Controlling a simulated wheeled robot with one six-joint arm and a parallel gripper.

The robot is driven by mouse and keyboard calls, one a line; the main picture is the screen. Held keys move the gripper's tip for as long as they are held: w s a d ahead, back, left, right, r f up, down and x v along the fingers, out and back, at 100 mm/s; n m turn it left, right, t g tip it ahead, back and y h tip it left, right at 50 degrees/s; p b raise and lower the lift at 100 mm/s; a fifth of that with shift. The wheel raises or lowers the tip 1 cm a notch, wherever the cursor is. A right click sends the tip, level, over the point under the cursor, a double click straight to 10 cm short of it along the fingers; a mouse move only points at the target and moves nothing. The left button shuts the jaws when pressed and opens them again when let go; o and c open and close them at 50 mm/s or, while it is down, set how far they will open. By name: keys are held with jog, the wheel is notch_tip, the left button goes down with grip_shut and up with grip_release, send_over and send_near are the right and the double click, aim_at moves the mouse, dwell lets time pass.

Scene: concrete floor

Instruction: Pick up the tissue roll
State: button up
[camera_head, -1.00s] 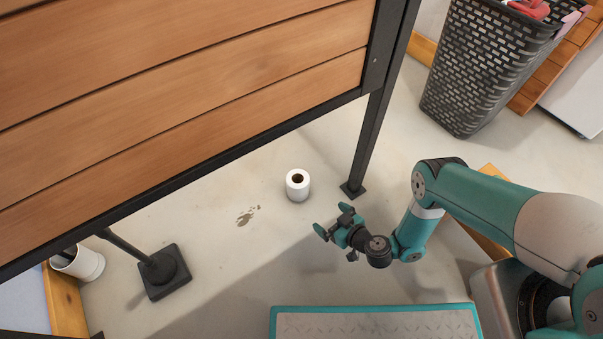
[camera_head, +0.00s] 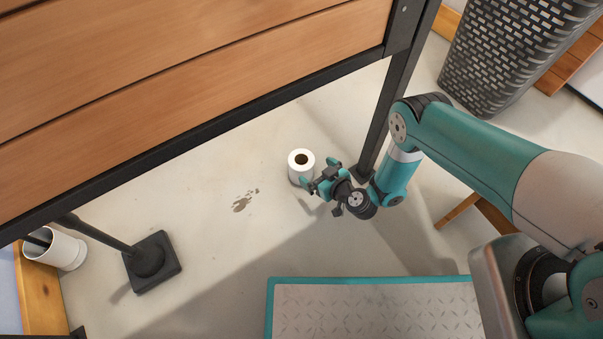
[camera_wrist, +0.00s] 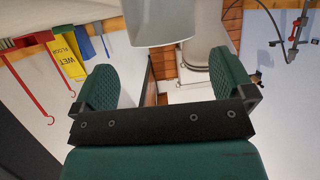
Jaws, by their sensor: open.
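The tissue roll (camera_head: 302,170) is white and stands upright on the concrete floor, its dark core hole facing up in the head view. My gripper (camera_head: 320,173) is open, low beside the roll's right side, with one finger overlapping the roll's lower right edge in this view. I cannot tell whether it touches. In the wrist view my gripper (camera_wrist: 163,78) shows two green pads spread apart with nothing between them. A pale cylinder, seemingly the tissue roll (camera_wrist: 158,25), is at the top of that view, beyond the fingertips.
A black table leg (camera_head: 385,115) stands close right of the roll, under a wooden bench panel (camera_head: 180,75). A black foot (camera_head: 150,262) and white bin (camera_head: 62,252) are at left. A dark basket (camera_head: 500,55) is at upper right.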

aim_at(307, 165)
jog(key=shift+b+x, duration=0.8)
jog(key=shift+x, duration=0.45)
jog(key=b+x, duration=0.4)
jog(key=b, duration=0.1)
jog(key=shift+w+a+f, duration=0.15)
jog(key=shift+a+f, duration=0.1)
jog(key=shift+w+a+b, duration=0.15)
jog(key=shift+w+b, duration=0.1)
jog(key=shift+b, duration=0.1)
jog(key=shift+r, duration=0.1)
jog(key=c, duration=0.7)
jog(key=shift+o, duration=0.2)
jog(key=shift+r, duration=0.1)
